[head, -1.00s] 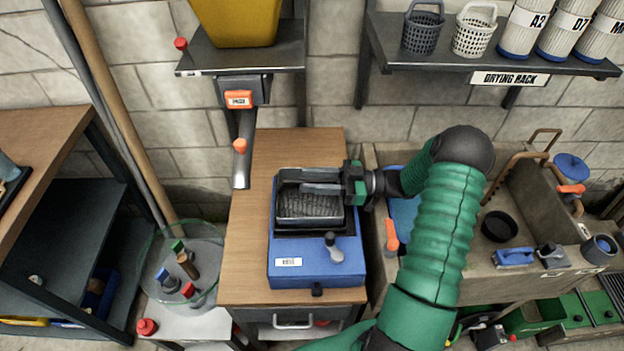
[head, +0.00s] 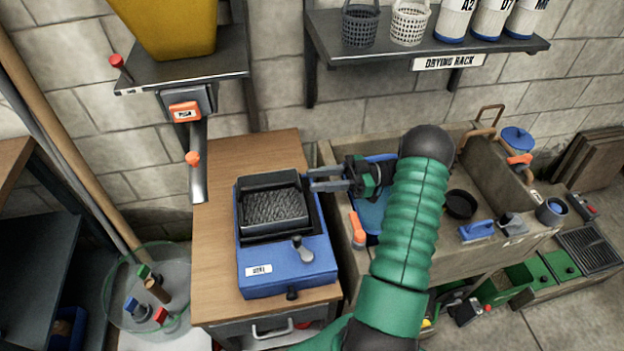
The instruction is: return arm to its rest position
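My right arm (head: 411,230) is green and reaches up from the bottom of the head view, bending left at a dark elbow. My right gripper (head: 314,180) points left, with its two grey fingers apart and nothing visible between them. It is just right of a blue device (head: 290,265) with a dark, rough-textured tray (head: 274,208), at the wooden cabinet's right edge. I cannot tell whether the fingertips touch the tray's rim. My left gripper is not in view.
The wooden cabinet top (head: 215,240) holds the blue device. A stone sink (head: 440,272) with tools and a blue board lies behind and right of my arm. A drying rack shelf (head: 420,48) hangs above. A chute (head: 198,165) comes down at the left.

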